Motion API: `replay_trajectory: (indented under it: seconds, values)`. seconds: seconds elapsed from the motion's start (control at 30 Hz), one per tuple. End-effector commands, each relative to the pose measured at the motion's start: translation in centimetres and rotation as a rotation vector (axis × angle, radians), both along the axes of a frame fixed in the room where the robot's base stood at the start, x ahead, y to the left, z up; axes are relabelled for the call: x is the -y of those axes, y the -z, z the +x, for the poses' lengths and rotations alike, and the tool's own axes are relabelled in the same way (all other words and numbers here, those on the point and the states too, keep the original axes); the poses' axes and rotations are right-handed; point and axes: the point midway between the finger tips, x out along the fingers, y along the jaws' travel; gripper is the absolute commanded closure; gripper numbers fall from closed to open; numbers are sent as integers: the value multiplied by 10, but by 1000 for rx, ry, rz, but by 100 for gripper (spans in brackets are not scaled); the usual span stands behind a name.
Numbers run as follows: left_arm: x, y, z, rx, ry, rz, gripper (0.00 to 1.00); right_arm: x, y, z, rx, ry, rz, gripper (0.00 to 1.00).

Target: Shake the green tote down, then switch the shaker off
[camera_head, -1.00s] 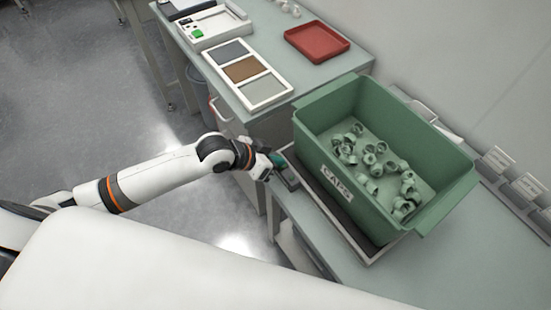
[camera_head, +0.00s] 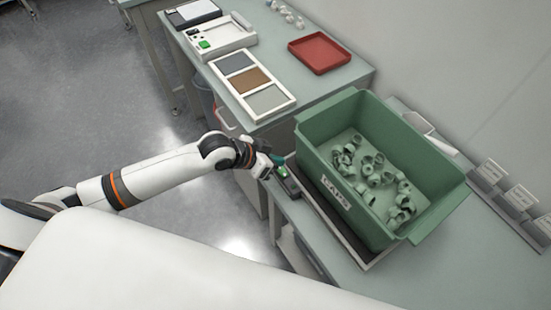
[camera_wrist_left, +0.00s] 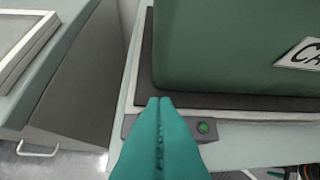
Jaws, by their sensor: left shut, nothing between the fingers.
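The green tote (camera_head: 318,165), labelled CAPS, stands on the shaker (camera_head: 345,236), a dark plate on a light base. Several pale green caps (camera_head: 372,170) lie loosely over its floor, and its label looks blurred. In the left wrist view the tote (camera_wrist_left: 220,45) fills the top right. The shaker's front strip carries a green round button (camera_wrist_left: 203,127). My left gripper (camera_head: 279,160) is shut and empty at the strip by the tote's near left corner. In the wrist view its teal fingertips (camera_wrist_left: 160,102) are together, left of the button; contact cannot be told. My right gripper is not in view.
A bench at the back holds a three-panel tray (camera_head: 252,84), a red tray (camera_head: 320,53) and a white device with a green button (camera_head: 205,43). Small clear holders (camera_head: 490,174) stand right of the tote. Open floor lies left of the benches.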

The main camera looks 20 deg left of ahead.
Motion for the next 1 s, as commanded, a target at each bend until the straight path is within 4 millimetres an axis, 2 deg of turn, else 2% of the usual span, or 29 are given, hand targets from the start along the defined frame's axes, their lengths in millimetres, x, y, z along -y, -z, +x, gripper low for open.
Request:
replay_trajectory:
  seconds: [0.03, 0.13, 0.3, 0.5, 1.0]
  values:
    - [0, -18, 1, -1, -1, -1, 100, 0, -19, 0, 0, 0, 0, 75]
    - [-9, -24, -15, 2, 2, 3, 100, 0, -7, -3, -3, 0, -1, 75]
    - [-23, -51, -39, 1, 2, 3, 100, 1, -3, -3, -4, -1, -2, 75]
    - [-34, -72, -55, 1, -1, 2, 100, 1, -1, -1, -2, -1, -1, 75]
    - [-36, -79, -61, 1, 0, -1, 100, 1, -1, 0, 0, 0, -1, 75]
